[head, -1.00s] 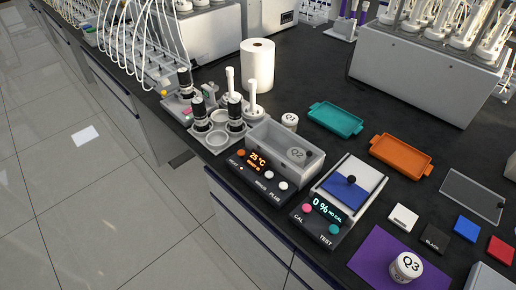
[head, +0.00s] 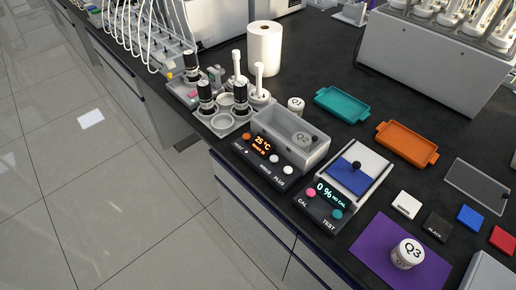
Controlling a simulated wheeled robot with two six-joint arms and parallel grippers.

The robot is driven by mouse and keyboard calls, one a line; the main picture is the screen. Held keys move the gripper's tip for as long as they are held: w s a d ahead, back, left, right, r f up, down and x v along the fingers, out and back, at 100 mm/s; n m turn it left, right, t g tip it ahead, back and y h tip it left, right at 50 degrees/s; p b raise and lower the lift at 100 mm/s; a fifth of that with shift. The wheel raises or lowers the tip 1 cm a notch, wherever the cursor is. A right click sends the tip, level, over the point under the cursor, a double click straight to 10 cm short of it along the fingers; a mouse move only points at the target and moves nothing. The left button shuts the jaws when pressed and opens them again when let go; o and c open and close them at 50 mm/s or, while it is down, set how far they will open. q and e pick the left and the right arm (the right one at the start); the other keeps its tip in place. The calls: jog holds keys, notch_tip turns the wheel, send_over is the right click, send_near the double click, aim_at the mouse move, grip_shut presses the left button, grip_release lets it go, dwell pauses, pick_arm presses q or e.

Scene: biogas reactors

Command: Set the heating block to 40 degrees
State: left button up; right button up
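The heating block (head: 318,155) is a grey open-topped box near the bench's front edge, with a black sloping panel on its front. Its orange display (head: 262,145) reads 25 °C, with a smaller line under it too small to read surely. The panel has an orange button (head: 246,152) at the left and two white buttons, minus (head: 273,158) and plus (head: 289,170), at the right. Neither of my grippers shows in the head view.
Right of the block stands a meter (head: 325,200) reading 0 % NO CAL, with pink and teal buttons. A rack with black-capped bottles (head: 222,122) stands close on the left. Behind are a paper roll (head: 264,50), a teal tray (head: 342,104) and an orange tray (head: 407,143). A Q3 jar (head: 407,254) is on a purple mat.

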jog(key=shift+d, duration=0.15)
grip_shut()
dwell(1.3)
